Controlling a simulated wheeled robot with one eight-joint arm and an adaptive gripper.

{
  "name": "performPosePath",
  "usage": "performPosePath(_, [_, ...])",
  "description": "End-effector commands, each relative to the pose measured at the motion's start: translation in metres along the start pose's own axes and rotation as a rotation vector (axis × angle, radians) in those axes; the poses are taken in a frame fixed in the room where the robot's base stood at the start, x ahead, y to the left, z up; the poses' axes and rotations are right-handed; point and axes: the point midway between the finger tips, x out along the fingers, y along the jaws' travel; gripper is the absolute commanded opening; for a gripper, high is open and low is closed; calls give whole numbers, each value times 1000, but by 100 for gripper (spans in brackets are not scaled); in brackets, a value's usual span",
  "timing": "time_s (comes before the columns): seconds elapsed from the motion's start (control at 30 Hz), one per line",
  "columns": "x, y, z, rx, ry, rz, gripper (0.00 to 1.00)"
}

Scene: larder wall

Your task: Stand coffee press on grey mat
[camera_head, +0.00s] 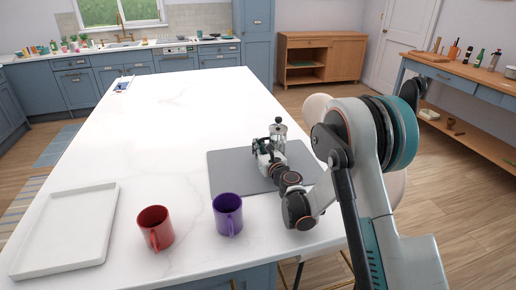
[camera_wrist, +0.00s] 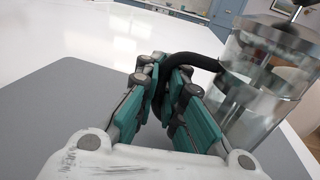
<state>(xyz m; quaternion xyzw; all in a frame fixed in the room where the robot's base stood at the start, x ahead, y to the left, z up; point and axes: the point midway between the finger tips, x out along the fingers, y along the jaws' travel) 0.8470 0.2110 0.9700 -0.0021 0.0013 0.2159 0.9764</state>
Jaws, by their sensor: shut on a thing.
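The coffee press (camera_head: 279,131) is a clear glass cylinder with a metal lid and a dark handle. It looks upright, at the far edge of the grey mat (camera_head: 230,176). In the wrist view the press (camera_wrist: 268,75) fills the right side, and the mat (camera_wrist: 40,115) spreads to the left and below. My gripper (camera_head: 264,150) is shut on the press's handle, with its teal fingers (camera_wrist: 178,88) around the dark curved grip. I cannot tell whether the base of the press touches the mat or hangs just above it.
A purple mug (camera_head: 228,215) and a red mug (camera_head: 155,229) stand in front of the mat on the white counter (camera_head: 180,120). A white tray (camera_head: 68,232) lies at the left. The counter beyond the mat is mostly clear. A pale seat (camera_head: 316,108) is beside the right edge.

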Motion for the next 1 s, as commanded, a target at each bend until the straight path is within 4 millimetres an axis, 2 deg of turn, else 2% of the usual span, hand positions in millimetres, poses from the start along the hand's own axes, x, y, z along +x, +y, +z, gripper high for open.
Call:
performPosePath(0.1, [0, 0, -3, 0, 0, 0, 0])
performPosePath(0.2, [0, 0, -2, 0, 0, 0, 27])
performPosePath(0.23, [0, 0, -2, 0, 0, 0, 29])
performPosePath(0.67, [-2, 0, 2, 0, 0, 0, 29])
performPosePath(0.77, [-16, 0, 2, 0, 0, 0, 29])
performPosePath(1.0, [-66, -1, 2, 0, 0, -2, 29])
